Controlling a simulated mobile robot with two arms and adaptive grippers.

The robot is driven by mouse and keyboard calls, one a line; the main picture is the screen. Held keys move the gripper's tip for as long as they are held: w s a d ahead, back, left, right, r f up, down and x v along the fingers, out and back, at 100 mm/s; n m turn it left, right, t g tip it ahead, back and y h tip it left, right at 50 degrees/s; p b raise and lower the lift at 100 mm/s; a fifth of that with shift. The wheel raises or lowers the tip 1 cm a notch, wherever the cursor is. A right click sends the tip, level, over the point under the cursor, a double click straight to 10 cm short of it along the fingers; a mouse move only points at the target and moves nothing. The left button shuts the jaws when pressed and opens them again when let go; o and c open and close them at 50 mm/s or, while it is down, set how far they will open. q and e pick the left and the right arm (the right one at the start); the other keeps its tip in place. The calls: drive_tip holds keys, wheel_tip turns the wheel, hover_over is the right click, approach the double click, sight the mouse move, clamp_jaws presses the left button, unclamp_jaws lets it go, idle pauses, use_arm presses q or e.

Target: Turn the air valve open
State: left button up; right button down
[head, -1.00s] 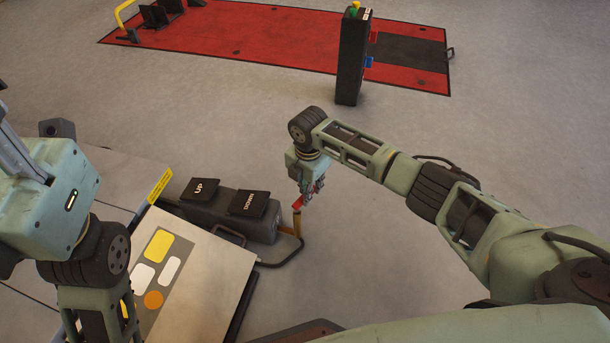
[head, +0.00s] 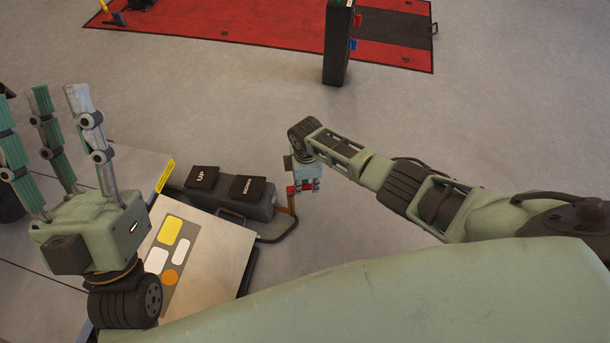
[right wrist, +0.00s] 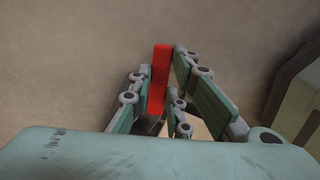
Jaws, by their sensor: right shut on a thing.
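The valve body is hidden there. My left gripper (head: 50,105) is at the left of the head view, fingers up, spread and empty.
A black pedal unit (head: 225,205) with UP and DOWN pedals lies left of the valve. A pale panel (head: 215,255) with coloured labels is in front. A dark post (head: 338,45) stands by a red mat (head: 270,22). The floor right of the post is clear.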

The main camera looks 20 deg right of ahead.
drive_tip(key=shift+s+a+r+m+p, duration=0.15)
drive_tip(key=shift+s+m+p, duration=0.35)
drive_tip(key=shift+m+p, duration=0.4)
use_arm(q)
drive_tip(key=w+f+g+y, duration=0.1)
drive_tip(key=w+f+g, duration=0.3)
drive_tip(key=f, duration=0.3)
drive_tip(key=w+f+g+y+p, duration=0.1)
drive_tip(key=w+f+g+y, duration=0.1)
drive_tip(key=w+f+g, duration=0.3)
drive_tip(key=shift+d+f+g, duration=0.25)
drive_tip(key=shift+f+g, duration=0.15)
drive_tip(key=shift+f, duration=1)
use_arm(e)
drive_tip(key=shift+s+a+f+m, duration=0.15)
drive_tip(key=shift+s+m, duration=0.1)
drive_tip(key=shift+m, duration=0.45)
drive_tip(key=shift+s+a+f+m, duration=0.1)
drive_tip(key=shift+s+m, duration=0.1)
drive_tip(key=shift+m, duration=0.5)
drive_tip(key=c, duration=1.6)
unclamp_jaws()
drive_tip(key=shift+r, duration=0.1)
drive_tip(key=shift+c, duration=0.2)
drive_tip(key=shift+r, duration=0.1)
wheel_tip(320, 180, up, 12)
